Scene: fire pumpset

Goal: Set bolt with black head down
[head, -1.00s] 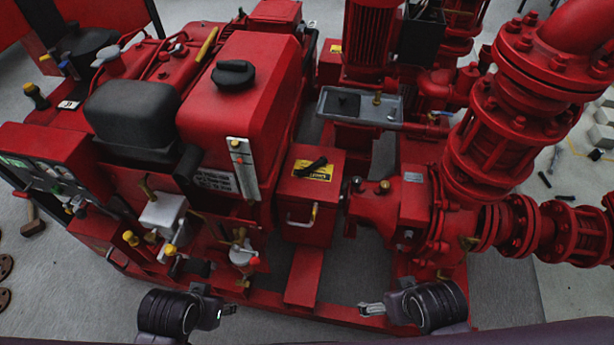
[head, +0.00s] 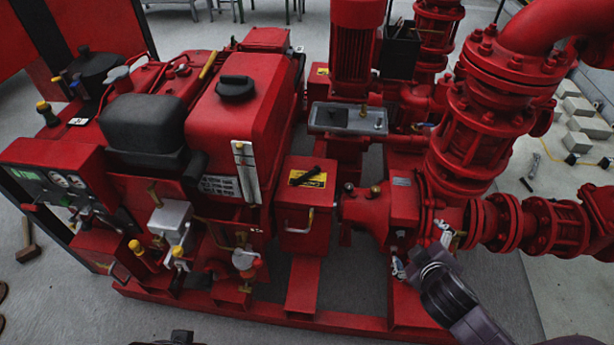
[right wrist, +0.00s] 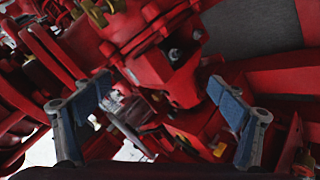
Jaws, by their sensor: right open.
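I cannot clearly make out a bolt with a black head in either view. A grey tray (head: 320,127) at the back middle holds a few small items, too small to tell. My right gripper (head: 422,252) is open in front of the red pump housing, its two fingers spread apart. In the right wrist view, the blue-padded fingers (right wrist: 160,105) stand wide apart with red machinery behind; I see nothing held between them. Of my left gripper (head: 178,338), only a dark part shows at the bottom edge; its fingers are hidden.
A red box with a yellow label (head: 308,178) stands in the middle, a dark piece on its lid. A large flanged pipe (head: 480,130) rises at the right. The red engine housing (head: 235,120) fills the left. Grey blocks (head: 580,127) lie on the floor at far right.

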